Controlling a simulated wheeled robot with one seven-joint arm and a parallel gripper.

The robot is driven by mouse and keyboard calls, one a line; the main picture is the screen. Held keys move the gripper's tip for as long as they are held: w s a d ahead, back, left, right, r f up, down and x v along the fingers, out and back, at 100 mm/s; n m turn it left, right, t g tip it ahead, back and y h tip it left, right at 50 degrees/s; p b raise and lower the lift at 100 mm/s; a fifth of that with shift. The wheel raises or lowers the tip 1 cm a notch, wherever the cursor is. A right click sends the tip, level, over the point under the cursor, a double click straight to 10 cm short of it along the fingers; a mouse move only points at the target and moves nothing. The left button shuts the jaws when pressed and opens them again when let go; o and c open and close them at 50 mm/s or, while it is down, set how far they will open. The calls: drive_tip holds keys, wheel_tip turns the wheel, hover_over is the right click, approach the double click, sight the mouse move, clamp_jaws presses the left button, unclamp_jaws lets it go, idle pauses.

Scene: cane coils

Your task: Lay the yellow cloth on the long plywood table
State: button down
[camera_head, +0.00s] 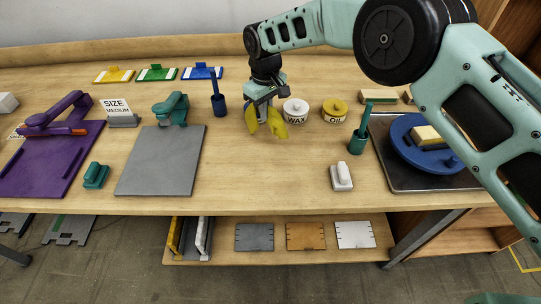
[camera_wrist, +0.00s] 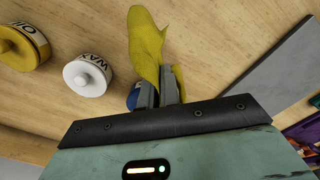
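My gripper (camera_head: 264,106) is over the long plywood table (camera_head: 265,185), left of the WAX tin. It is shut on the yellow cloth (camera_head: 276,125), which hangs bunched below and beside the fingers. In the wrist view my gripper's fingers (camera_wrist: 159,92) pinch the yellow cloth (camera_wrist: 146,42), and its loose part spreads out past the tips. The cloth's lower end is close to the table top; I cannot tell whether it touches.
A white WAX tin (camera_head: 295,111) and a yellow OIL tin (camera_head: 334,111) stand right of my gripper. A blue pot with a stick (camera_head: 218,103) stands left. A grey board (camera_head: 162,162) lies front left. The table's front middle is clear.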

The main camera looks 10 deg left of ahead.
drive_tip(key=f+n, duration=0.4)
drive_tip(key=s+f+n, duration=0.1)
drive_tip(key=f+n, duration=0.1)
drive_tip(key=shift+s+d+f, duration=0.1)
drive_tip(key=shift+d+f, duration=0.1)
drive_tip(key=shift+d, duration=0.05)
drive_tip(key=s+d, duration=0.1)
drive_tip(key=s, duration=0.1)
drive_tip(key=s+d+f, duration=0.1)
drive_tip(key=s, duration=0.2)
drive_tip(key=s+d+f, duration=0.1)
drive_tip(key=s, duration=0.1)
drive_tip(key=shift+s+d+f, duration=0.2)
drive_tip(key=shift+s, duration=0.2)
drive_tip(key=c, duration=1.2)
unclamp_jaws()
